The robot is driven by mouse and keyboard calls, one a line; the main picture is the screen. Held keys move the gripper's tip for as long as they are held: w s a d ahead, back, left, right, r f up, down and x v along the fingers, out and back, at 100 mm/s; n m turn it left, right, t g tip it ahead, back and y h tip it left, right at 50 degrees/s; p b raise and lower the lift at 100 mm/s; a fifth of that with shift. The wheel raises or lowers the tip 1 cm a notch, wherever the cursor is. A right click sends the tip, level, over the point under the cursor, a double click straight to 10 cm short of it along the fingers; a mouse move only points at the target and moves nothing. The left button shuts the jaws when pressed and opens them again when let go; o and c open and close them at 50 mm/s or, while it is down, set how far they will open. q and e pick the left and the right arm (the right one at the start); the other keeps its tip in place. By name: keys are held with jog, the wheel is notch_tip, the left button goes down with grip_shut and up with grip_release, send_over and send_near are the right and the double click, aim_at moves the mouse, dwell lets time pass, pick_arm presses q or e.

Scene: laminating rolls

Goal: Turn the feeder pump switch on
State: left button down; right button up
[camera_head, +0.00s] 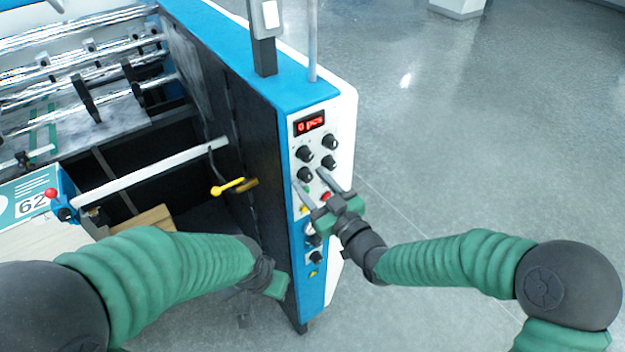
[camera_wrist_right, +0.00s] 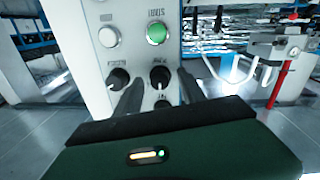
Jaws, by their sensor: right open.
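The control panel (camera_head: 312,150) is on the end of the blue and white machine. It carries several black knobs, including lower ones (camera_head: 316,257), and coloured buttons. My right gripper (camera_head: 312,182) is open in front of the panel and partly covers its lower controls. In the right wrist view its two fingers (camera_wrist_right: 160,92) stand either side of a black knob (camera_wrist_right: 160,75); contact cannot be told. Another black knob (camera_wrist_right: 119,77) is left of the fingers. The labels appear inverted, and I cannot tell which knob is the feeder pump switch. My left gripper (camera_head: 264,286) is low beside the machine, its jaws unclear.
A red-lit display (camera_head: 310,123) tops the panel. A green button (camera_wrist_right: 156,33) and a pale button (camera_wrist_right: 108,37) show near the knobs. A yellow-handled lever (camera_head: 228,187) sticks out left of the dark side wall. The grey floor (camera_head: 450,150) on the right is clear.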

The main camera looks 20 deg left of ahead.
jog(key=shift+c, duration=0.5)
jog(key=shift+d, duration=0.1)
grip_shut()
